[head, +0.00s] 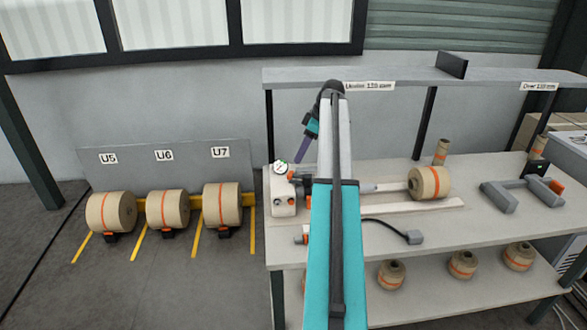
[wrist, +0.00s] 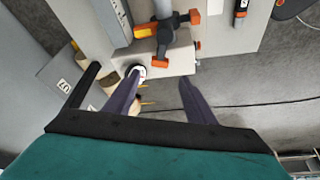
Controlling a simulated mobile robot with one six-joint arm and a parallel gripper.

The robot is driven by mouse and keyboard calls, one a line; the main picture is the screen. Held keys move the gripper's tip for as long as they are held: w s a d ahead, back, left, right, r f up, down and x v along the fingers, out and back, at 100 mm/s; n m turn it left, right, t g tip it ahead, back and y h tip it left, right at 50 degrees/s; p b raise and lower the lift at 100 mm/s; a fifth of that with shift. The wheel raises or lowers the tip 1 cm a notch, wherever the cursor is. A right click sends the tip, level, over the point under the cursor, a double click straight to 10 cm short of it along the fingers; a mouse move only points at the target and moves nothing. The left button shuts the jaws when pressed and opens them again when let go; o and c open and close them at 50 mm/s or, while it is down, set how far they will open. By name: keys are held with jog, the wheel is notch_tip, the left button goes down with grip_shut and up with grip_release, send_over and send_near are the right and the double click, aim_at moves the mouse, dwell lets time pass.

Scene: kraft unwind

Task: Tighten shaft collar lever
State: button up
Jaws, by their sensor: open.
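The shaft (head: 385,187) runs from a white stand (head: 284,202) with a round gauge (head: 281,168) to a kraft roll (head: 430,182). In the wrist view the grey shaft (wrist: 163,8) passes into dark fittings with orange parts (wrist: 163,46) at the stand; I cannot tell for sure which orange part is the collar lever. My gripper (head: 299,156) hangs above the stand in the head view. In the wrist view its two purple fingers (wrist: 160,82) are apart with nothing between them, and the orange parts lie beyond their tips. My arm hides part of the shaft.
A shelf (head: 410,76) spans above the bench (head: 470,225). A grey bracket-like tool (head: 520,192) lies at the right, and a cable with a grey plug (head: 413,237) lies in front of the shaft. Several rolls, including the U7 roll (head: 222,204), stand at the left.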

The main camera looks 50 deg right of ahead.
aim_at(291, 173)
jog(key=shift+p+x, duration=1.45)
jog(key=shift+x, duration=3.3)
